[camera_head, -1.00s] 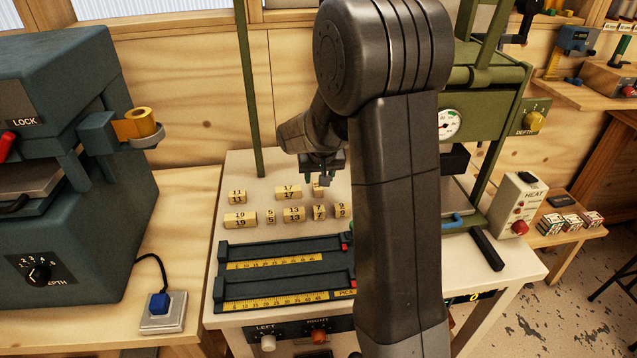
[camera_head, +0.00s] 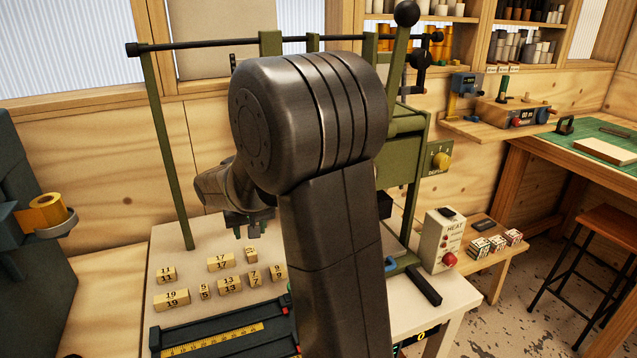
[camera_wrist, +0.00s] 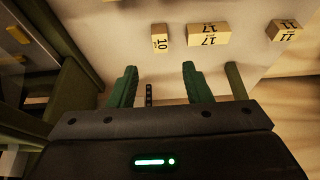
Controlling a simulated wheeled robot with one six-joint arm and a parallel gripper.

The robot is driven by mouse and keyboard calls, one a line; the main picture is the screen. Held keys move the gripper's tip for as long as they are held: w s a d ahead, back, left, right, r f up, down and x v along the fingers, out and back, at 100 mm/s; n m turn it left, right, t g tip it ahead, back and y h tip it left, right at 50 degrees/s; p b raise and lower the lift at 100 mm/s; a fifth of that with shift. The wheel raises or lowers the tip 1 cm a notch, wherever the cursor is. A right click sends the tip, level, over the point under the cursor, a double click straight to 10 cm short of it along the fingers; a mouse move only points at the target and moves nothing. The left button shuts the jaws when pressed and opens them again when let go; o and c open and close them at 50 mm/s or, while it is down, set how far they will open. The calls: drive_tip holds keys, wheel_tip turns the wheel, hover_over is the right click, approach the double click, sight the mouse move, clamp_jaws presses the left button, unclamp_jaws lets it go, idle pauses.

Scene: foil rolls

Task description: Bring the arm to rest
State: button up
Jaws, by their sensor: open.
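My gripper (camera_head: 249,228) hangs above the back of the white worktable (camera_head: 165,250), behind the wooden number blocks. In the wrist view my gripper (camera_wrist: 158,85) shows two green fingers, spread apart with nothing between them. A block marked 10 (camera_wrist: 160,37) and a block marked 17 (camera_wrist: 208,33) lie on the table beyond the fingertips. The 17 block (camera_head: 221,262) also shows in the head view. My large dark arm link covers the middle of the head view and hides part of the table and the green press.
Several more blocks, such as the 19 block (camera_head: 171,299), lie in front. A dark ruler rail (camera_head: 215,340) is at the table front. A green post (camera_head: 170,150) and the green press (camera_head: 400,160) stand close by. A heat box (camera_head: 440,238) stands at right.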

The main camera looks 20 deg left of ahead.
sight(251, 252)
drive_tip(key=x, duration=1.2)
drive_tip(key=shift+s+d+f+b, duration=0.15)
drive_tip(key=shift+f+b, duration=0.05)
drive_tip(key=shift+b, duration=0.2)
drive_tip(key=shift+r+p, duration=0.35)
drive_tip(key=shift+r, duration=0.9)
